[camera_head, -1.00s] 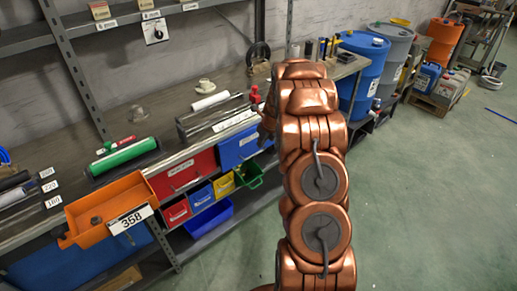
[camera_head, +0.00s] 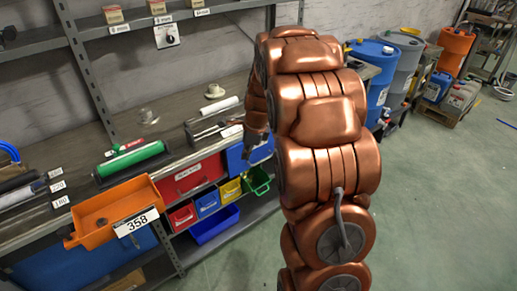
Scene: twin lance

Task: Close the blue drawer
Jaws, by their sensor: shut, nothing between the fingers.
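The blue drawer (camera_head: 236,160) sits under the workbench, just right of a red drawer (camera_head: 194,178). Its right part is hidden behind my arm and gripper. How far it stands out from the bench is hard to tell. My gripper (camera_head: 250,150) points down at the end of my copper arm, in front of the blue drawer's face in the picture. It looks shut and empty. Whether it touches the drawer I cannot tell.
An orange drawer (camera_head: 105,205) labelled 358 sticks out at left. Small red, blue, yellow and green bins (camera_head: 232,191) sit below the drawers. The workbench top (camera_head: 75,150) holds a green roll (camera_head: 132,160). The green floor at right is clear.

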